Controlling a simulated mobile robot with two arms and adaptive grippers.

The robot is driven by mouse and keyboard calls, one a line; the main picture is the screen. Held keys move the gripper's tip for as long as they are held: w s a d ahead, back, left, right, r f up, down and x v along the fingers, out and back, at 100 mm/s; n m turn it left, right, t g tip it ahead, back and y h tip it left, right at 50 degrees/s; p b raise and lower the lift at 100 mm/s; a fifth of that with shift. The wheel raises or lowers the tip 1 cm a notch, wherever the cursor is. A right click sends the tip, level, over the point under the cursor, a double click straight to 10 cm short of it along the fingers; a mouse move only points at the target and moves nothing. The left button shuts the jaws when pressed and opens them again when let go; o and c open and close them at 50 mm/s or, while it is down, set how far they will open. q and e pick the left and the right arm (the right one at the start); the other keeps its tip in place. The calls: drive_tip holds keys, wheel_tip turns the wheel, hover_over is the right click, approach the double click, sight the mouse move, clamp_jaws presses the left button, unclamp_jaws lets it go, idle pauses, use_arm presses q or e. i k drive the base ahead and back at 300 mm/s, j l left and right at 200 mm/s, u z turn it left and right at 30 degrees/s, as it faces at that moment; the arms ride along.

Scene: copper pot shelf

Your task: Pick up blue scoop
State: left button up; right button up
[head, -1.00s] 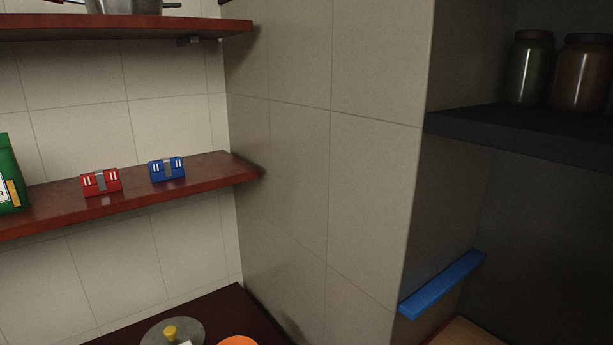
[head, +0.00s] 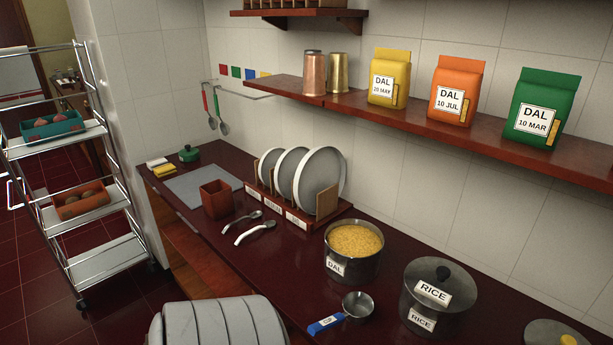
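The blue scoop (head: 326,325) lies on the dark red counter near its front edge, in the lower middle of the head view. It has a blue handle with a small white label and a round metal bowl (head: 358,305) at its right end. It lies just in front of an open pot of yellow dal (head: 353,251) and left of a lidded pot labelled RICE (head: 438,292). Neither of my grippers shows in the head view.
A plate rack (head: 297,215), two spoons (head: 255,232) and a small red-brown box (head: 216,198) stand left on the counter (head: 206,240). A wire trolley (head: 108,262) stands at left. Dal packets (head: 457,90) line the shelf above.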

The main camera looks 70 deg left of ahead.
sight(358, 305)
drive_tip(key=k+u, duration=0.1)
drive_tip(key=u, duration=1.6)
drive_tip(key=l, duration=0.05)
